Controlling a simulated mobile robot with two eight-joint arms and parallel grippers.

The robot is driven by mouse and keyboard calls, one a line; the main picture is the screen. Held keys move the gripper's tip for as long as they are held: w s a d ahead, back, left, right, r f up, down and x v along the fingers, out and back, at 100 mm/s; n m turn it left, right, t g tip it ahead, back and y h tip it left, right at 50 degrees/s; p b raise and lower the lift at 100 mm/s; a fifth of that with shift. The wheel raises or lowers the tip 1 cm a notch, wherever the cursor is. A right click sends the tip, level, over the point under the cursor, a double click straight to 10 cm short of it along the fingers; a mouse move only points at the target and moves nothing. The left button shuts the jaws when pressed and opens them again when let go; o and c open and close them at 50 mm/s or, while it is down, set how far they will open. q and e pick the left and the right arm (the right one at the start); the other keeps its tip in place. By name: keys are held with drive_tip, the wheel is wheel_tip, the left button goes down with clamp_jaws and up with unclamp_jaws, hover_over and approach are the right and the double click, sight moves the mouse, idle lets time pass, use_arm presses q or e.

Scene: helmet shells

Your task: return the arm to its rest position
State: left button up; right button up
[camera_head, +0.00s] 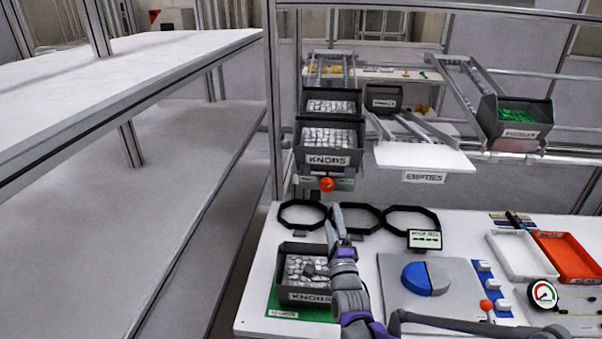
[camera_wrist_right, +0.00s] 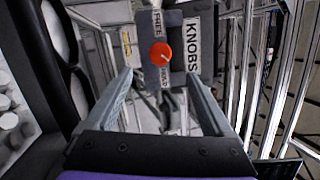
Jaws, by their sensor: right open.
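My right gripper (camera_head: 338,222) is over the workbench in the head view, beside the knobs bin on the bench. In the right wrist view its two fingers (camera_wrist_right: 168,100) stand apart with nothing held between them. Beyond the fingers are a red ball knob (camera_wrist_right: 161,54) and a KNOBS label (camera_wrist_right: 193,45). My right arm (camera_head: 352,300) reaches up from the bottom of the head view. My left gripper does not show in either view.
A knobs bin (camera_head: 305,297) sits on a green mat, left of my arm. Black rings (camera_head: 302,214) stand behind. A blue-and-grey disc (camera_head: 425,279), white tray (camera_head: 520,255) and red tray (camera_head: 568,256) lie right. Shelf bins (camera_head: 329,160) hang above the back.

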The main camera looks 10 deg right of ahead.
drive_tip(key=s+a+f+n+g+p, duration=0.1)
drive_tip(key=s+f+n+g, duration=0.3)
drive_tip(key=s, duration=1.3)
drive_tip(key=s+a+f+n+g+y+p, duration=0.1)
drive_tip(key=s+f+n+g+p, duration=0.2)
drive_tip(key=s+n+g, duration=0.8)
drive_tip(key=s+f+n, duration=0.2)
drive_tip(key=s+n, duration=0.3)
drive_tip(key=s, duration=0.2)
drive_tip(key=shift+n, duration=0.3)
drive_tip(key=shift+f, duration=0.1)
